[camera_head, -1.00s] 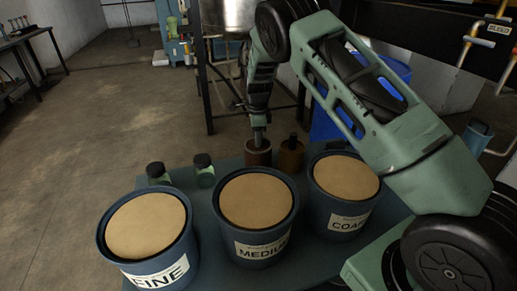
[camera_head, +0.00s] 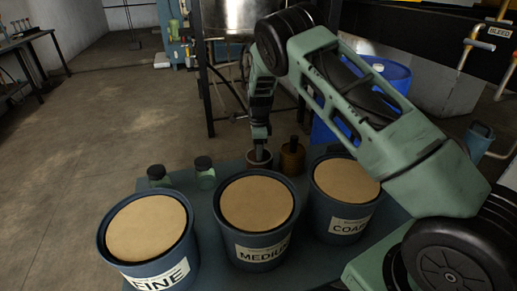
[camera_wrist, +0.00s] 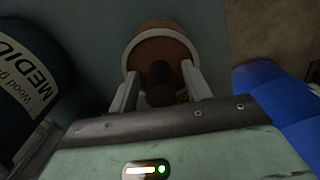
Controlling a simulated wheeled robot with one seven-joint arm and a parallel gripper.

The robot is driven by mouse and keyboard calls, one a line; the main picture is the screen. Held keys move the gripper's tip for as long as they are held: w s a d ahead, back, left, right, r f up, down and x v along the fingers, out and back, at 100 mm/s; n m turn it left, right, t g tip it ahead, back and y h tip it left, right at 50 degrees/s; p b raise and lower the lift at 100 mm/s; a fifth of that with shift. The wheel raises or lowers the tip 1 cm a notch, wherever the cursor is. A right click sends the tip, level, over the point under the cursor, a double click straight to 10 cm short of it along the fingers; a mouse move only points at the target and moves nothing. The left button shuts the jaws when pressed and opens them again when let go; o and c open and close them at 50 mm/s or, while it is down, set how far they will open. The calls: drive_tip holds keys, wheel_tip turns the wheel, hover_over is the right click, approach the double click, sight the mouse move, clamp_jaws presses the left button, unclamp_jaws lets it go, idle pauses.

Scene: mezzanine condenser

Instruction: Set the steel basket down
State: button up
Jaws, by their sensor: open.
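A terracotta-coloured pot with a pale rim (camera_head: 261,167) stands on the blue-grey table behind the MEDIUM bucket. It also shows in the wrist view (camera_wrist: 154,32). Just right of it stands a brown container (camera_head: 291,158) with a dark upright knob. Contact cannot be told.
Buckets labelled FINE (camera_head: 148,264), MEDIUM (camera_head: 262,251) and COARSE, partly covered (camera_head: 344,224), line the near side of the table (camera_head: 205,208). Two dark-capped jars (camera_head: 204,176) (camera_head: 158,178) stand at left. A blue barrel (camera_head: 395,76) is behind my arm.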

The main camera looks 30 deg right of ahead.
wheel_tip(320, 180, up, 12)
drive_tip(key=s+a+r+n+y, duration=0.1)
drive_tip(key=s+a+r+n, duration=0.3)
drive_tip(key=s+a+n, duration=0.45)
drive_tip(key=s+a+r+n+y, duration=0.1)
drive_tip(key=s+a+r+n, duration=0.35)
drive_tip(key=s+a, duration=0.6)
drive_tip(key=s+a+n, duration=0.2)
drive_tip(key=s+n, duration=0.6)
drive_tip(key=s, duration=0.4)
drive_tip(key=s+a+n+h, duration=0.1)
drive_tip(key=s+a+n, duration=0.1)
drive_tip(key=s+n, duration=0.7)
drive_tip(key=s, duration=0.3)
drive_tip(key=shift+s+f, duration=0.15)
drive_tip(key=shift+s, duration=0.1)
